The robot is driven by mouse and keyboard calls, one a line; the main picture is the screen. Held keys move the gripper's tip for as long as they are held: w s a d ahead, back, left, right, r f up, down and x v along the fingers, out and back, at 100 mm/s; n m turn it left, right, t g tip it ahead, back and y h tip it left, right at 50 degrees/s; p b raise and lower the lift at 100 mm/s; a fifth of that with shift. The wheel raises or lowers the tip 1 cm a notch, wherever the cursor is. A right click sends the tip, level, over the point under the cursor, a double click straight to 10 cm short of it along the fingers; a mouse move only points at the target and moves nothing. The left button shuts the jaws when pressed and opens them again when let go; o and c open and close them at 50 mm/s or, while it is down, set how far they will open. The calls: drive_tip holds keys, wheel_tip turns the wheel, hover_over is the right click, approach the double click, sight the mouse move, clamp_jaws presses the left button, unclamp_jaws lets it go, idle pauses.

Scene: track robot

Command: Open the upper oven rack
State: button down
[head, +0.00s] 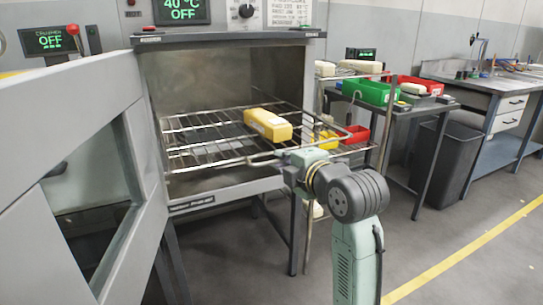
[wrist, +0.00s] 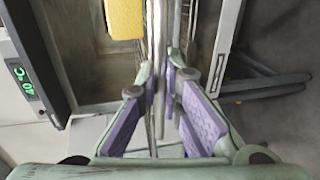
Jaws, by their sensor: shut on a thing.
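The oven (head: 235,60) stands with its door (head: 70,150) swung wide open to the left. The upper wire rack (head: 190,135) holds a yellow block (head: 268,124), and its front right part sticks out past the oven opening. My gripper (head: 285,160) is at the rack's front bar. In the wrist view my gripper (wrist: 160,88) is shut on the rack's metal bar (wrist: 157,45), with purple pads on both sides of it. The yellow block (wrist: 125,18) shows just left of the bar there. My wrist hides part of the rack's front.
A wire shelf with yellow items (head: 325,138) stands right of the oven. Behind it are a table with a green bin (head: 370,92) and a red bin (head: 425,84), and a dark waste bin (head: 445,155). The floor at the front right is clear.

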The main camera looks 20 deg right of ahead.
drive_tip(key=shift+f+b+v, duration=0.15)
drive_tip(key=shift+f+v, duration=0.05)
drive_tip(key=shift+v, duration=0.8)
drive_tip(key=shift+f+b+v, duration=0.15)
drive_tip(key=shift+f+v, duration=0.05)
drive_tip(key=shift+v, duration=0.75)
drive_tip(key=shift+s, duration=0.1)
drive_tip(key=c, duration=1.7)
unclamp_jaws()
drive_tip(key=v, duration=1.2)
